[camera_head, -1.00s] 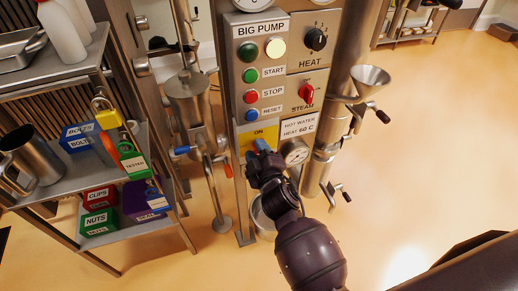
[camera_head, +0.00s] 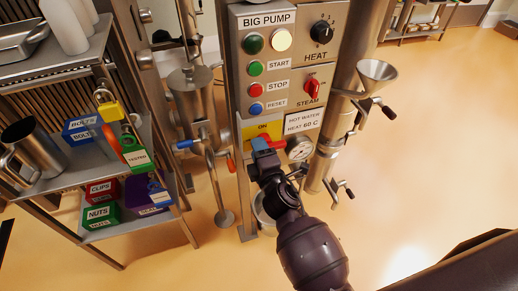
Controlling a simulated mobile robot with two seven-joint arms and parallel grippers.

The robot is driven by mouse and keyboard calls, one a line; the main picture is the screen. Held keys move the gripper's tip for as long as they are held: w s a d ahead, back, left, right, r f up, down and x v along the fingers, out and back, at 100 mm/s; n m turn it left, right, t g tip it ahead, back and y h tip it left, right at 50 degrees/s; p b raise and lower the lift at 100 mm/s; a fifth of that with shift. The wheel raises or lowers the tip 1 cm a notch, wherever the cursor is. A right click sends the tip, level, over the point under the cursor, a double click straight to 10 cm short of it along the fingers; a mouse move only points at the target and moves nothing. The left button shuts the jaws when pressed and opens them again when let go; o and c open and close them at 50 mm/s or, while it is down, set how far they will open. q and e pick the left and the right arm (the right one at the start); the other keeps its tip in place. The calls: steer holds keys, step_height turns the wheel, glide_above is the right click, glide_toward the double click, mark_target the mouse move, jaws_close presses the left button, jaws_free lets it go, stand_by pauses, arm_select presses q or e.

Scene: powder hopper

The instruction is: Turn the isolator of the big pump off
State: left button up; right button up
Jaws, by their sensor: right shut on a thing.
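The big pump's control panel (camera_head: 241,97) stands upright in the middle of the head view, labelled BIG PUMP. Its isolator is on a yellow plate (camera_head: 247,131) low on the panel, with ON marked at the top. A bit of the red isolator handle (camera_head: 265,137) shows just above my fingers; the rest is hidden behind my gripper. My right gripper (camera_head: 261,146), with blue fingertips, is shut on the isolator handle, its arm coming up from below. My left gripper is not in view.
Above the isolator are the START (camera_head: 255,68), STOP (camera_head: 256,90) and RESET (camera_head: 256,107) buttons. A gauge (camera_head: 299,149) is close to the right of my gripper. Shelves with padlocks and labelled boxes (camera_head: 102,214) stand at left.

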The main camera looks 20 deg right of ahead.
stand_by(0.4)
steer(key=o, duration=0.6)
steer(key=shift+s, duration=0.1)
steer(key=s, duration=1)
steer(key=shift+s+d, duration=0.15)
steer(key=shift+s, duration=0.15)
